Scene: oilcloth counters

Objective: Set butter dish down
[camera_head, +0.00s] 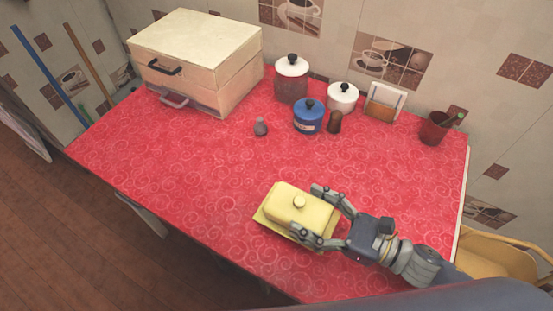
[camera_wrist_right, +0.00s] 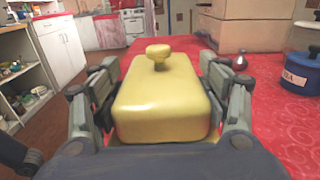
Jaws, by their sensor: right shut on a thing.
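The yellow butter dish (camera_head: 297,207) has a domed lid with a round knob on top, over a flat yellow base plate. It is at the front of the red counter (camera_head: 190,155), upright and level. My right gripper (camera_head: 316,215) is shut on it, with a finger on each long side of the lid. The right wrist view shows the butter dish (camera_wrist_right: 160,100) between both fingers, its knob up. I cannot tell whether the base touches the cloth or is slightly above it. My left gripper is out of view.
A cream bread box (camera_head: 195,60) stands at the back left. A red canister (camera_head: 292,80), a blue pot (camera_head: 309,116), a white pot (camera_head: 342,97), a napkin holder (camera_head: 384,101) and a red cup (camera_head: 434,127) stand along the back. The counter's middle and left are clear.

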